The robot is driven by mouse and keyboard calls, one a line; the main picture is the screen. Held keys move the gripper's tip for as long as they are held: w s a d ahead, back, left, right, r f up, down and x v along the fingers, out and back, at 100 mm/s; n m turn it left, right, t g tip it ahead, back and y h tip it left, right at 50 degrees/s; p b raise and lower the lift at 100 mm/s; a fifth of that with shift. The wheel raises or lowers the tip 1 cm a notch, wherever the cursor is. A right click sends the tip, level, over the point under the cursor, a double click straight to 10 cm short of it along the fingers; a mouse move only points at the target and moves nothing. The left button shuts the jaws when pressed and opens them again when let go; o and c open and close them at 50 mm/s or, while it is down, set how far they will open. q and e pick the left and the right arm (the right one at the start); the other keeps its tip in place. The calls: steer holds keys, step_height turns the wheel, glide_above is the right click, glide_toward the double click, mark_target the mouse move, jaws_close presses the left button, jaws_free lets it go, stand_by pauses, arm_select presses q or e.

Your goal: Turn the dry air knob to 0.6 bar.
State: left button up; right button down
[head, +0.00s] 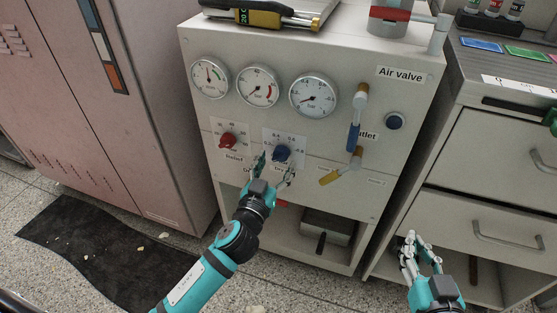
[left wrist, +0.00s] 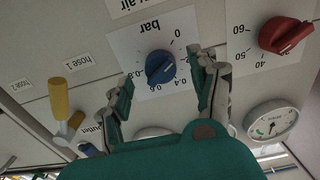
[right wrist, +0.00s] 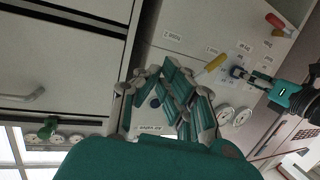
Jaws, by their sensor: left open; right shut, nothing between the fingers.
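The blue knob (head: 282,154) is on the front of the grey panel, on a white label with a bar scale. In the left wrist view the blue knob (left wrist: 160,68) shows with its scale numbers partly readable around it; I cannot surely tell its setting. My left gripper (head: 275,170) is open at the knob. In the left wrist view its fingers (left wrist: 166,84) stand on either side of the knob, with a visible gap. My right gripper (head: 420,246) is shut and empty, in front of the drawers on the right; its fingers fill the right wrist view (right wrist: 168,98).
A red knob (head: 228,140) sits left of the blue one. Three round gauges (head: 312,97) are above. A drawer cabinet (head: 510,150) stands beside the panel.

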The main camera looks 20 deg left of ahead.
arm_select(q)
steer(key=shift+w, duration=1.2)
arm_select(e)
steer(key=shift+w+a+r+t, duration=0.1)
steer(key=shift+r+t, duration=0.3)
steer(key=shift+r, duration=0.2)
